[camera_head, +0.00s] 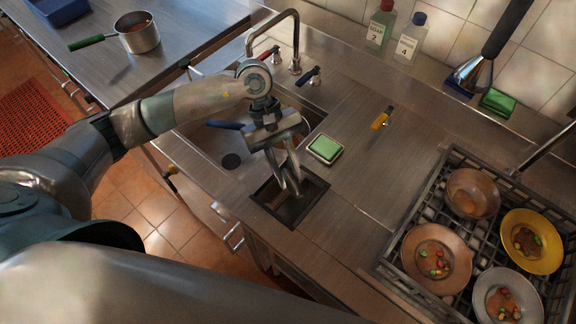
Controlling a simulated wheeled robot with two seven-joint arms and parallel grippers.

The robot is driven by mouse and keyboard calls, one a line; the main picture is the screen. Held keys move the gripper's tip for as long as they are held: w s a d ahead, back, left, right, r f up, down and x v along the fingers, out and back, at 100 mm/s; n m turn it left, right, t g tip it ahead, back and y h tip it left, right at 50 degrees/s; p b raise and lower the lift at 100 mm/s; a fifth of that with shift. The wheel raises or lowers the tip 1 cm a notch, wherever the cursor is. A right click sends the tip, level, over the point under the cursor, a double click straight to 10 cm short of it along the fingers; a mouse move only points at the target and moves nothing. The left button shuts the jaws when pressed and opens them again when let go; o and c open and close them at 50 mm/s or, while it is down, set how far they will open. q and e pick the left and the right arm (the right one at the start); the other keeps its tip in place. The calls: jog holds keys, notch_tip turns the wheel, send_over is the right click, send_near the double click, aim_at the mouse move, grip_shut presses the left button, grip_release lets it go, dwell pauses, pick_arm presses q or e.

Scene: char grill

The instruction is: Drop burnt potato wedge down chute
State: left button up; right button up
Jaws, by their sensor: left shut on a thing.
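The chute (312,204) is a dark square opening with a metal rim, set in the steel counter in front of the sink. My left gripper (289,188) points down, with its fingertips over the chute opening. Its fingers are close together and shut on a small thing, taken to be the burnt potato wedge. The wedge itself is too dark and too small to make out between the fingers. My right gripper is not in view.
A dish rack (393,247) with several plates stands at right. A saucepan (138,37) is at upper left.

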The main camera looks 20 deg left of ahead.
pick_arm(q)
jog(key=shift+f, duration=1.05)
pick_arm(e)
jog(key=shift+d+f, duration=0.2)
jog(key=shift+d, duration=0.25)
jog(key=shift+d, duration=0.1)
pick_arm(q)
jog(key=o, duration=1.1)
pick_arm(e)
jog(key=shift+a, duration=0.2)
